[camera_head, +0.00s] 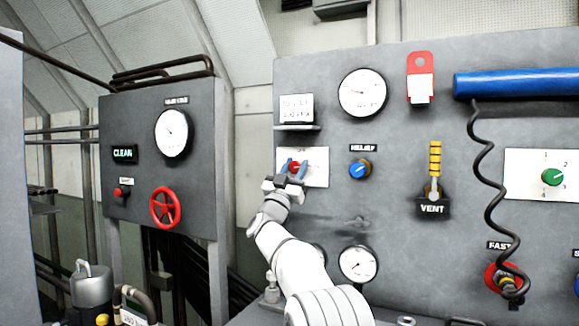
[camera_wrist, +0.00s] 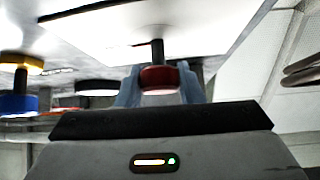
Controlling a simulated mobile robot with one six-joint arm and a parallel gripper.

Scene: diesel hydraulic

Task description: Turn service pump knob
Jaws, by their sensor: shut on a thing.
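A red knob (camera_head: 294,167) sits on a white plate (camera_head: 317,168) at the left side of the large grey panel. My gripper (camera_head: 293,170) is at this knob, with its blue-grey fingers on either side of it. In the wrist view the red knob (camera_wrist: 159,79) stands on a dark stem from the white plate (camera_wrist: 100,22). The fingers of my gripper (camera_wrist: 160,88) are shut on it. The plate's lettering cannot be read, so I cannot tell whether it names the service pump.
A blue relief knob (camera_head: 360,169) is just right of the plate. A small shelf with a sign (camera_head: 297,109) is above it. Gauges (camera_head: 358,264) are below. A yellow-handled vent valve (camera_head: 434,172) and a coiled black cable (camera_head: 488,190) are farther right. A red handwheel (camera_head: 165,208) is on the left panel.

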